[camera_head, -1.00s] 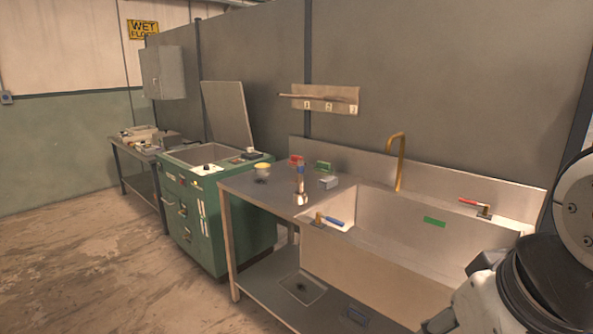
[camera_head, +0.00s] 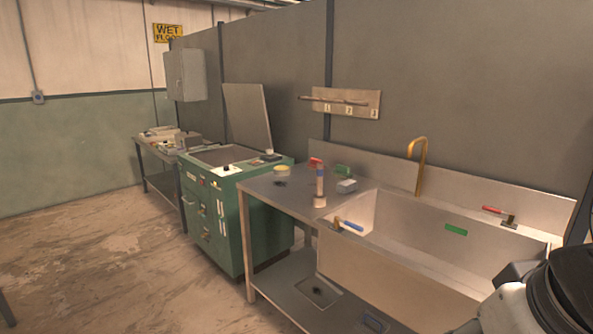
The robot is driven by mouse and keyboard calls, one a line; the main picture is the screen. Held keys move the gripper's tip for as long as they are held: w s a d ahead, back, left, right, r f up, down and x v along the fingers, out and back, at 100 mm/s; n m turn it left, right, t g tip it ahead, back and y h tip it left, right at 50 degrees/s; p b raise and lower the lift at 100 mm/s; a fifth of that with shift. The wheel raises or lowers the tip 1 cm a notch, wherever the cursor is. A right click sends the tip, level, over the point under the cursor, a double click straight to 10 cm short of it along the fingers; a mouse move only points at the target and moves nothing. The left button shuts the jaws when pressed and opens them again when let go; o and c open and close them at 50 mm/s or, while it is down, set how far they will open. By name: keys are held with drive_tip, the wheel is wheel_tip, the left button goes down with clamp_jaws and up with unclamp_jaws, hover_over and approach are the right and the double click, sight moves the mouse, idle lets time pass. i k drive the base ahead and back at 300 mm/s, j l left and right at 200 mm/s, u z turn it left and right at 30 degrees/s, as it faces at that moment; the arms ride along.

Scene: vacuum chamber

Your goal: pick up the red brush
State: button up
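A small red object (camera_head: 316,162), which looks like the red brush, lies near the back of the steel counter (camera_head: 262,193), left of the sink. It is partly hidden by an upright bottle-like item (camera_head: 320,188) in front of it. A red-handled item (camera_head: 495,211) on the sink's right rim looks like a tap lever. Part of my arm shows at the lower right, well away from the red brush. My gripper is out of view.
A grey block (camera_head: 346,187) and a yellow-topped round container (camera_head: 282,170) stand on the counter. The sink (camera_head: 400,255) holds a green piece (camera_head: 456,229). A gold faucet (camera_head: 421,165) rises behind it. A green cabinet (camera_head: 262,228) stands left; floor in front is open.

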sight(313, 166)
drive_tip(key=i+j+u, duration=0.3)
drive_tip(key=i, duration=0.35)
drive_tip(key=i+j+u, duration=0.35)
drive_tip(key=i, duration=0.4)
drive_tip(key=i+u, duration=0.3)
drive_tip(key=i, duration=0.4)
drive_tip(key=i+z, duration=0.25)
drive_tip(key=i, duration=0.15)
drive_tip(key=i+j+z, duration=0.55)
drive_tip(key=i, duration=0.25)
drive_tip(key=i+j+z, duration=0.2)
drive_tip(key=z, duration=0.2)
drive_tip(key=i+j+z, duration=0.55)
drive_tip(key=z, duration=0.2)
drive_tip(key=i+j+z, duration=0.1)
drive_tip(key=j+z, duration=0.3)
drive_tip(key=j, duration=0.15)
drive_tip(key=i+j+z, duration=0.15)
drive_tip(key=j, duration=0.2)
drive_tip(key=k, duration=0.05)
